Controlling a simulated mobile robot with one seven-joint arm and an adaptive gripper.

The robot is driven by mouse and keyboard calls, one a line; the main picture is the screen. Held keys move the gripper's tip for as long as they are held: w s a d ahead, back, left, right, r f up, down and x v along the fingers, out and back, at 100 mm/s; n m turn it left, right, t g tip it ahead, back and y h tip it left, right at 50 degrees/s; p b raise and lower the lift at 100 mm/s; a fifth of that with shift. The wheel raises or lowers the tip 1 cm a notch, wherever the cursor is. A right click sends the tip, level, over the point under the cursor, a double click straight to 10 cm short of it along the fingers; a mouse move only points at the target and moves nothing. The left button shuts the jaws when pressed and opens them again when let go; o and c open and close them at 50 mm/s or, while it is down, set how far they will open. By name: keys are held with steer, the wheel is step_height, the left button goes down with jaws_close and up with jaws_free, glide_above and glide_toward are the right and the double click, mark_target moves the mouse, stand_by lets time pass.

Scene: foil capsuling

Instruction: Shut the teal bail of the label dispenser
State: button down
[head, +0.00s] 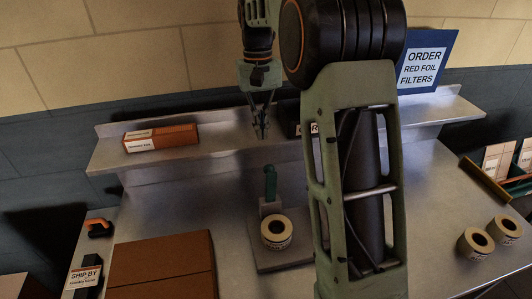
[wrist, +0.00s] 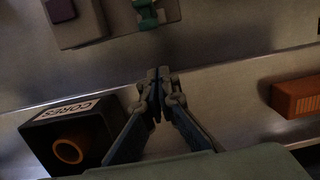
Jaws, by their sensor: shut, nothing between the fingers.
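The label dispenser has a grey base (head: 264,261) on the steel bench, with a cream label roll (head: 277,230) on it. Its teal bail (head: 270,183) stands upright at the back of the dispenser, above a grey post. In the wrist view the teal bail (wrist: 147,13) shows at the top edge, partly cut off, beside the grey base (wrist: 92,28). My gripper (head: 263,133) points down near the shelf, above and behind the bail and apart from it. In the wrist view its fingertips (wrist: 159,75) are together, with nothing between them.
An orange box (head: 160,138) lies on the shelf (head: 220,140). A dark box marked CORES (wrist: 70,130) stands near my gripper, mostly hidden behind my arm in the head view. A brown box (head: 162,268) lies left of the dispenser. Two rolls (head: 475,243) stand at right.

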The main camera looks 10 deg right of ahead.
mark_target(262, 143)
steer(key=f, duration=0.4)
steer(key=shift+s, duration=0.3)
steer(key=shift+s+f, duration=0.2)
steer(key=shift+s, duration=0.75)
steer(key=shift+s+f, duration=0.15)
steer(key=shift+s, duration=0.8)
